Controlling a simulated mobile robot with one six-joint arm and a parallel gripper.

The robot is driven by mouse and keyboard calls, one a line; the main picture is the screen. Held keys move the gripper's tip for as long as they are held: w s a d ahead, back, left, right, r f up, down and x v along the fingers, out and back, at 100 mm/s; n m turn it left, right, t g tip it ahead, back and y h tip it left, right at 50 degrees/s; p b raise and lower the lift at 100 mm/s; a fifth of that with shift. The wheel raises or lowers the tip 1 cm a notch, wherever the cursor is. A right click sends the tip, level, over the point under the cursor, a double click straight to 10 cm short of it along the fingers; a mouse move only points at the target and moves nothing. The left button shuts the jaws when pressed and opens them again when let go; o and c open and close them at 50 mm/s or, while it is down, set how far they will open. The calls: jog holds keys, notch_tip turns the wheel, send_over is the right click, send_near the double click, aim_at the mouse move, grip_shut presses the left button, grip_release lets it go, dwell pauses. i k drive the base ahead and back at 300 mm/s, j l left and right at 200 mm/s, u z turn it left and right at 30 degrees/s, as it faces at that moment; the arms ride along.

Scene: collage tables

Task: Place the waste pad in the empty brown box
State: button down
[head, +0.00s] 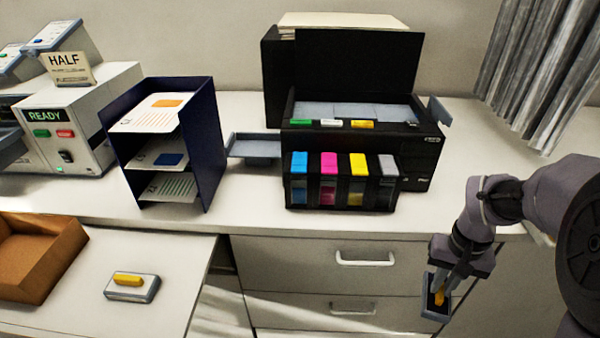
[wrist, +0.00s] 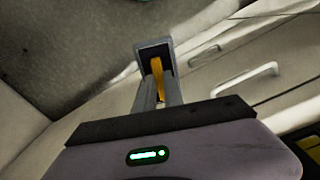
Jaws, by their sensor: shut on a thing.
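My gripper (head: 443,284) is at the lower right, in front of the drawers, and points down. It is shut on the yellow handle of a grey-rimmed pad with a dark face, seemingly the waste pad (head: 429,309). In the wrist view the pad (wrist: 141,48) shows beyond the fingers, with the yellow handle between them (wrist: 159,80). The brown box (head: 62,262) stands at the far left on the low white table, far from my gripper. The visible part of its inside looks empty; its left side is cut off.
A pale pad with a yellow handle (head: 146,291) lies on the low table (head: 120,322) right of the box. A black printer (head: 415,160) with colored ink tanks, a blue paper rack (head: 209,150) and a READY machine (head: 95,120) stand on the counter (head: 250,215).

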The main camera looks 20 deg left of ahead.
aim_at(25, 264)
jog(key=k+j+z, duration=0.25)
jog(key=z, duration=0.2)
jog(key=k+j+z, duration=0.45)
jog(key=k+z, duration=0.2)
jog(key=z, duration=0.2)
jog(key=k+z, duration=0.45)
jog(key=k+u, duration=0.15)
jog(key=u, duration=0.3)
jog(key=k+j+u, duration=0.1)
jog(key=u, duration=0.3)
jog(key=k+j+u, duration=0.1)
jog(key=u, duration=0.35)
jog(key=k+j+u, duration=0.2)
jog(key=u, duration=0.25)
